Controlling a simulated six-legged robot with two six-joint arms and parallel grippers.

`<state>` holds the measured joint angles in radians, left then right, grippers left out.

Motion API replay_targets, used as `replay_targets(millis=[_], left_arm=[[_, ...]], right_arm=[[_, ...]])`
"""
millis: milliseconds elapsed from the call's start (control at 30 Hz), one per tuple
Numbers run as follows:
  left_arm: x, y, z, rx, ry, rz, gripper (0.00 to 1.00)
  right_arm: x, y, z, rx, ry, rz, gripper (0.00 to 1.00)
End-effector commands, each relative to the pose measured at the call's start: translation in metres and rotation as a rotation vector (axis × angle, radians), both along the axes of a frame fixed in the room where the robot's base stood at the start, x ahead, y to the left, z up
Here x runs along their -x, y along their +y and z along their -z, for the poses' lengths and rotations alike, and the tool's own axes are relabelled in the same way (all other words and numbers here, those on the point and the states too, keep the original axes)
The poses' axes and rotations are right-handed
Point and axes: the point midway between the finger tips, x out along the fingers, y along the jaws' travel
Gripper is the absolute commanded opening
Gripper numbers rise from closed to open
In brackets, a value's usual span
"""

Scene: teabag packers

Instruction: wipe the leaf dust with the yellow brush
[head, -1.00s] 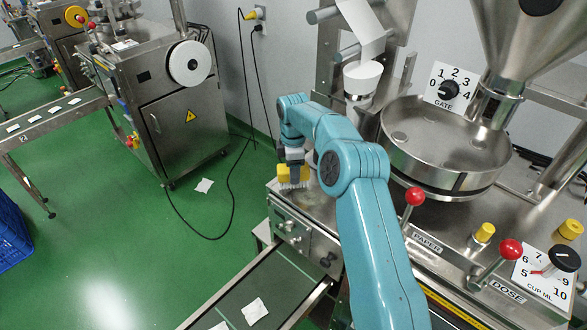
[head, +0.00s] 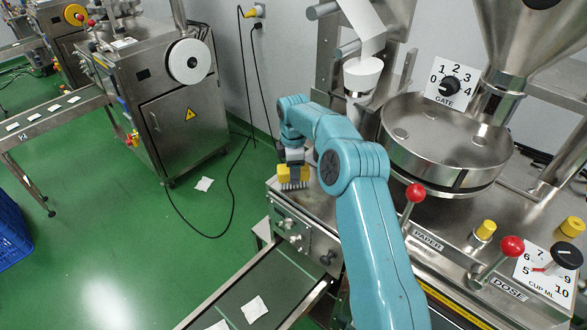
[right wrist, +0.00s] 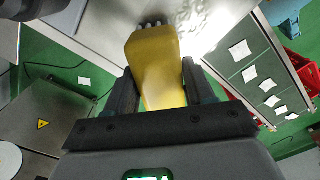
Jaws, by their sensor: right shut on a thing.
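The yellow brush (head: 283,174) is held by my right gripper (head: 294,170) over the left end of the steel machine top (head: 314,200), bristles down. In the right wrist view its yellow body (right wrist: 155,60) sits between the two dark fingers of my right gripper (right wrist: 160,85), which are shut on it. The bristle tips show past its far end, near the steel surface; I cannot tell if they touch it. I cannot make out leaf dust clearly; the arm and brush hide part of the top. My left gripper is not in view.
The round steel pan (head: 445,150), red-knobbed levers (head: 416,193) and dose dial (head: 566,255) stand right of the brush. A conveyor (head: 275,285) with white teabags (head: 254,309) runs below it. Green floor lies open to the left, with one teabag (head: 204,184) on it.

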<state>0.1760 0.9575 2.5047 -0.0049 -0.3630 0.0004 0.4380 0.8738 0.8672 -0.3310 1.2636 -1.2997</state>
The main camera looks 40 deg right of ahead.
Motion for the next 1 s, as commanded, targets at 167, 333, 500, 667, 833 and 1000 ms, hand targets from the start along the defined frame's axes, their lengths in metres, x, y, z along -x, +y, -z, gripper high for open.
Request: replay_targets(millis=[167,333,500,667,833,1000], left_arm=[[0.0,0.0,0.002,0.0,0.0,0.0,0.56],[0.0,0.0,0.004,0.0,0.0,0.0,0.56],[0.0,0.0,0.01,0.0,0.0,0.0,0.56],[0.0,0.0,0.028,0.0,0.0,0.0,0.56],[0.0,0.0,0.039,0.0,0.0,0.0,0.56],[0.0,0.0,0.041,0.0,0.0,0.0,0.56]], right_arm=[[0.0,0.0,0.004,0.0,0.0,0.0,0.29],[0.0,0.0,0.008,0.001,-0.001,0.0,0.29],[0.003,-0.001,0.009,0.001,-0.002,0.001,0.29],[0.019,-0.002,0.011,0.001,-0.002,0.001,0.29],[0.034,-0.004,0.008,0.001,-0.002,0.001,0.29],[0.04,-0.004,0.006,0.001,-0.001,0.0,0.29]])
